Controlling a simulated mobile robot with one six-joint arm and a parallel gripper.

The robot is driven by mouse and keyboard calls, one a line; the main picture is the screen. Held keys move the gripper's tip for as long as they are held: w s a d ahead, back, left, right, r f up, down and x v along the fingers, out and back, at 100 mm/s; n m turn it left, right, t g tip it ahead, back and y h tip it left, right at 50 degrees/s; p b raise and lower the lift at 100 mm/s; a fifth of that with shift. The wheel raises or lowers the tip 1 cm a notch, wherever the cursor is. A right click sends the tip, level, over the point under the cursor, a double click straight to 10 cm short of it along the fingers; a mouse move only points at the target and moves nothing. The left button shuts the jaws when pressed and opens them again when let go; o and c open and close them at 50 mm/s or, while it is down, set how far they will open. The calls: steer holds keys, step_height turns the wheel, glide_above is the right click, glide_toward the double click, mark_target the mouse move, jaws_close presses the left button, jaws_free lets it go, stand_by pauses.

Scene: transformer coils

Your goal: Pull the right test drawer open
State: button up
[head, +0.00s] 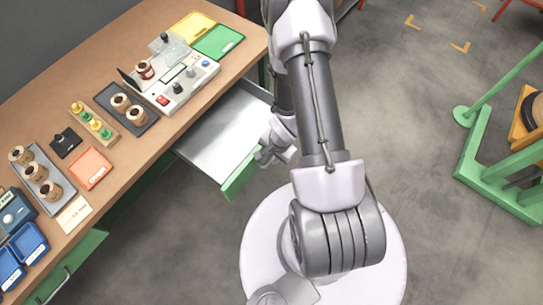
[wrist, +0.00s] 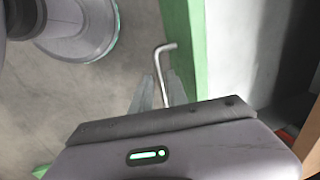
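The right test drawer (head: 222,128) stands well out from under the bench, its pale tray bare. Its green front (head: 239,176) also shows in the wrist view (wrist: 186,50). A bent metal handle (wrist: 161,62) sticks out from that front. My gripper (head: 264,157) is at the outer face of the drawer front. In the wrist view my gripper (wrist: 161,75) has one finger on each side of the handle, with narrow gaps showing between. It looks open around the handle. The handle is hidden behind my gripper in the head view.
The bench top (head: 120,180) carries a test unit (head: 180,85), coils on trays, and green (head: 218,41) and yellow mats. Another green drawer (head: 70,262) is at lower left. A green metal frame (head: 490,165) stands at right. The floor between is clear.

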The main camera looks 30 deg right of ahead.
step_height(320, 180, up, 16)
steer(key=s+d+p, duration=0.1)
steer(key=s+p, duration=0.1)
steer(key=p, duration=0.5)
steer(key=shift+s+f, duration=0.2)
steer(key=shift+s, duration=0.15)
